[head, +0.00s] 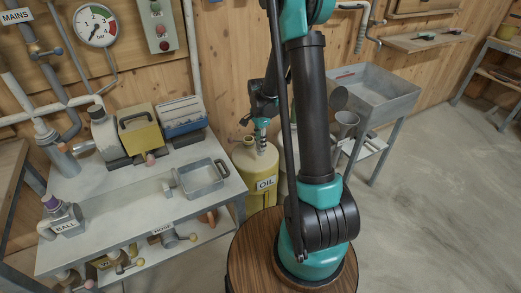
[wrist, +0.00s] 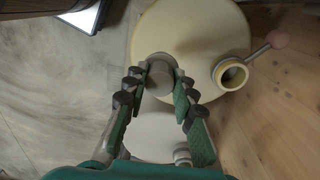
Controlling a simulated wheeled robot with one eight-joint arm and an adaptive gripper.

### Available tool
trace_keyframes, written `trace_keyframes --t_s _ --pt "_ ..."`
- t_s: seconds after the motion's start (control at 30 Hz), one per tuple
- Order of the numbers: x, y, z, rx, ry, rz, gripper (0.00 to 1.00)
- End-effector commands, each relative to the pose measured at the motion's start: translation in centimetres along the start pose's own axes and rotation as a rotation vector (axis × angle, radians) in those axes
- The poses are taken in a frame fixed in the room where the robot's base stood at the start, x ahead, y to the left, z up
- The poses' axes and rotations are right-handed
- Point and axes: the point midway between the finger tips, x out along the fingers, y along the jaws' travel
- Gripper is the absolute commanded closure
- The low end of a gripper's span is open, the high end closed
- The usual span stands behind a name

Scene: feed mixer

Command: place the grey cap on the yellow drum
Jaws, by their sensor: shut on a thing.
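The yellow drum (head: 256,172), labelled OIL, stands on the floor beside the white bench. Its round top also shows in the wrist view (wrist: 200,25), with an open, hollow neck (wrist: 231,74) at its right edge. My gripper (wrist: 161,80) is shut on the grey cap (wrist: 160,68), a small round grey piece between the fingertips. The cap appears over the near edge of the drum top, left of the open neck; its height above the drum cannot be told. In the head view my gripper (head: 262,124) is over the drum, and the cap is hard to make out.
A lever with a pinkish knob (wrist: 279,39) sticks out beside the neck. A pale round container (wrist: 152,138) lies below the fingers in the wrist view. The white bench (head: 120,200) holds pipes and a metal tray (head: 203,178). A grey sink (head: 375,90) stands right; floor there is clear.

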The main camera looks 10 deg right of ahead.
Motion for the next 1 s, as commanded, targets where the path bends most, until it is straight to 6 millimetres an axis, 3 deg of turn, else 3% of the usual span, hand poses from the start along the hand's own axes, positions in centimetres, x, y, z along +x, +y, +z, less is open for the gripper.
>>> trace_keyframes --t_s 0.43,0.8,0.83,1.0 --pt "4.0 -0.2 0.0 0.000 0.000 0.000 1.00" --pt "4.4 -0.2 0.0 0.000 0.000 0.000 1.00" --pt "4.4 -0.2 0.0 0.000 0.000 0.000 0.72" --pt "4.3 -0.2 0.0 0.000 0.000 0.000 0.54"
